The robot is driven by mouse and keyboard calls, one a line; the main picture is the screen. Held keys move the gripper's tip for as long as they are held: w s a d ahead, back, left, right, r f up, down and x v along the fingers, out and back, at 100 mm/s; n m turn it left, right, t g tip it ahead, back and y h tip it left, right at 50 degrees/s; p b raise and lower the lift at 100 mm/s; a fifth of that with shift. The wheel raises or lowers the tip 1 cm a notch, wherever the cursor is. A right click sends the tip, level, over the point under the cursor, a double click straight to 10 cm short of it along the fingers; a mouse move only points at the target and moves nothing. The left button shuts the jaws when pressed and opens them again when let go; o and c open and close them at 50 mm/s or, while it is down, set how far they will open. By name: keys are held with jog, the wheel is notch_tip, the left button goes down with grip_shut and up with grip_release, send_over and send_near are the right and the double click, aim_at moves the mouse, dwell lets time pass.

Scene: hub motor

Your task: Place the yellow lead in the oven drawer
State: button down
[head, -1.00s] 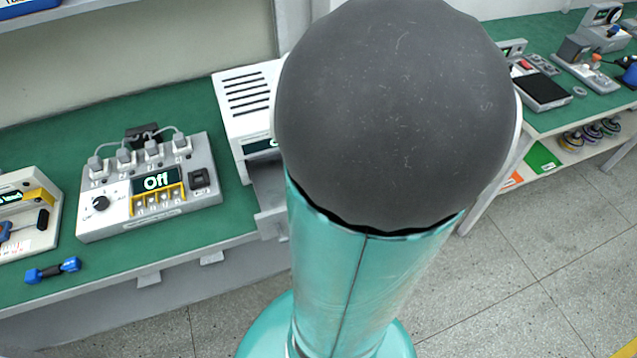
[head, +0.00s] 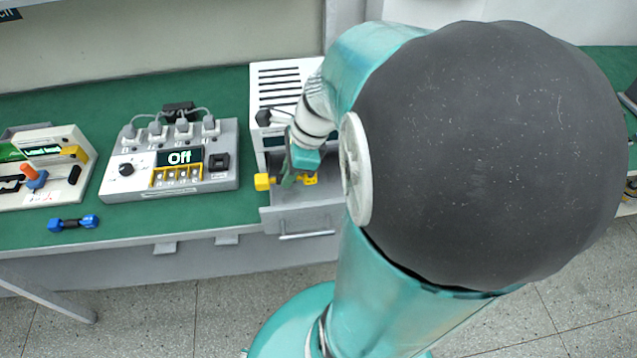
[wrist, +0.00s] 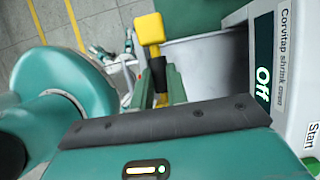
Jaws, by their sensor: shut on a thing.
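The yellow lead (head: 263,181) has thick yellow ends; one end and its dark middle also show in the wrist view (wrist: 149,29). My gripper (head: 290,179) is shut on its middle, with a finger on each side in the wrist view (wrist: 159,84). The white oven (head: 285,85) has dark vent slots, and its display reads "Off" in the wrist view (wrist: 263,72). Its grey drawer (head: 290,219) is pulled open. The lead is over the drawer, its left end at the drawer's left side. Its height above the drawer floor is unclear.
A grey unit (head: 170,165) with an "Off" display and plugged cables stands left of the oven. A blue-ended lead (head: 73,223) lies on the green bench (head: 130,232). A white device (head: 45,175) stands at far left. My arm hides the right side.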

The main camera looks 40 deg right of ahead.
aim_at(269, 179)
jog(key=w+a, duration=0.2)
jog(key=shift+a+r, duration=0.15)
jog(key=shift+a, duration=0.2)
jog(key=d+f, duration=0.3)
jog(key=d, duration=0.1)
jog(key=s+d+f, duration=0.1)
jog(key=d+f, duration=0.2)
jog(key=d, duration=0.1)
jog(key=d+f, duration=0.3)
jog(key=d, duration=0.1)
jog(key=shift+s+d, duration=0.4)
jog(key=shift+d+f, duration=0.15)
jog(key=shift+f, duration=0.15)
jog(key=shift+d+f, duration=0.15)
jog(key=shift+f, duration=1.5)
jog(key=shift+f, duration=0.1)
jog(key=c, duration=1.4)
grip_release()
